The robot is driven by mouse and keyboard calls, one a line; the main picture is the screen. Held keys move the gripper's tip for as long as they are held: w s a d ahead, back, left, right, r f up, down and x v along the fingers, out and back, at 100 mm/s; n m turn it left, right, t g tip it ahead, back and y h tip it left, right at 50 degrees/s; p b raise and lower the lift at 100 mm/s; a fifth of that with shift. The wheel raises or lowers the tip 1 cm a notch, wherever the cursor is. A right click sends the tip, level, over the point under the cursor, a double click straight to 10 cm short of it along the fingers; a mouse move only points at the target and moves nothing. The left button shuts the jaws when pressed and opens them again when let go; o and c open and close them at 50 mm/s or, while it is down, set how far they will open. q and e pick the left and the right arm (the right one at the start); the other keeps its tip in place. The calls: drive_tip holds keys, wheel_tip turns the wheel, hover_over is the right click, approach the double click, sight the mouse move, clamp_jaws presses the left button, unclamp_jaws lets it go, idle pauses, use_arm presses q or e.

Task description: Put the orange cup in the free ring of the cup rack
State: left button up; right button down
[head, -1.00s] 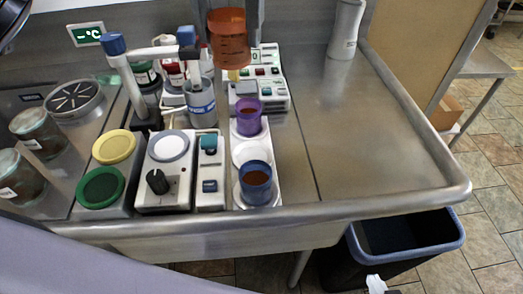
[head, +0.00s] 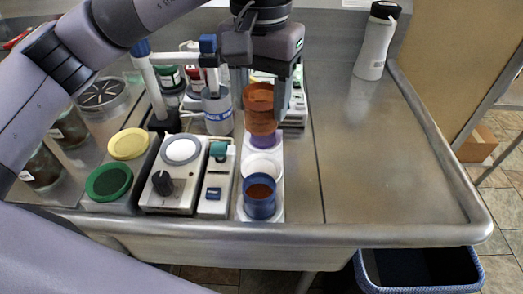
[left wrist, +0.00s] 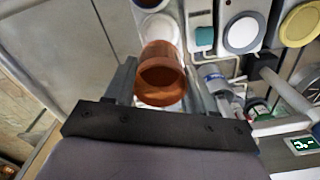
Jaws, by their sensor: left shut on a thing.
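My left gripper (head: 262,106) is shut on the orange cup (head: 260,112), one finger on each side. The cup looks upright and above the white cup rack (head: 279,205), near its back end. In the head view it hides most of the purple cup (head: 266,141), which is in the back ring. The middle ring (head: 262,165) is empty. The blue cup (head: 259,196) with dark contents is in the front ring. In the left wrist view, the orange cup (left wrist: 162,78) is between the fingers, with the empty ring (left wrist: 160,28) beyond it. My right gripper is not in view.
A white device with a black knob (head: 163,183) and a narrow switch box (head: 215,180) stand just left of the rack. A labelled grey container (head: 217,112) is behind them. The steel counter (head: 370,150) right of the rack is clear, except for a white bottle (head: 374,45) at the back.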

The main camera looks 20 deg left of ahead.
use_arm(q)
wheel_tip(320, 180, down, 11)
drive_tip(key=shift+p, duration=0.35)
drive_tip(key=shift+f, duration=0.1)
drive_tip(key=shift+f+b, duration=0.2)
drive_tip(key=shift+b, duration=0.15)
drive_tip(key=o, duration=1)
drive_tip(key=shift+r, duration=0.1)
drive_tip(key=shift+o, duration=0.2)
drive_tip(key=shift+r, duration=0.1)
drive_tip(key=shift+r+p, duration=0.15)
drive_tip(key=shift+p, duration=0.3)
wheel_tip(320, 180, up, 12)
drive_tip(key=shift+f+b, duration=0.1)
drive_tip(key=shift+b, duration=0.6)
